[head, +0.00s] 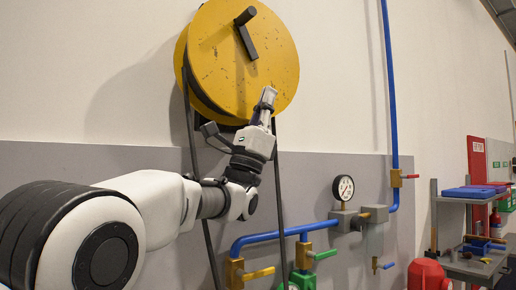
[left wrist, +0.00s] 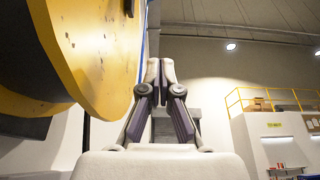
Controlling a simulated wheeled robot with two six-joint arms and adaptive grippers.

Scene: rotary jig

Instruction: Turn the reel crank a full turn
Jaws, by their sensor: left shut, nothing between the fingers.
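The yellow reel (head: 225,65) is mounted on the wall at the top of the head view. Its dark crank (head: 247,38) runs from near the reel's middle up to a handle (head: 245,16) near the top. My left gripper (head: 268,95) is shut and empty, in front of the reel's lower right edge and well below the crank handle. In the left wrist view the gripper (left wrist: 160,65) points up with its fingertips together, beside the yellow reel (left wrist: 95,50) on the left. The crank shows only as a small dark piece there, if at all. My right gripper is not in view.
Blue pipes (head: 391,90) with a pressure gauge (head: 343,188) and several coloured valves run along the wall to the right. A workbench (head: 470,262) and a red object (head: 428,274) stand at the lower right. The wall between reel and upright pipe is free.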

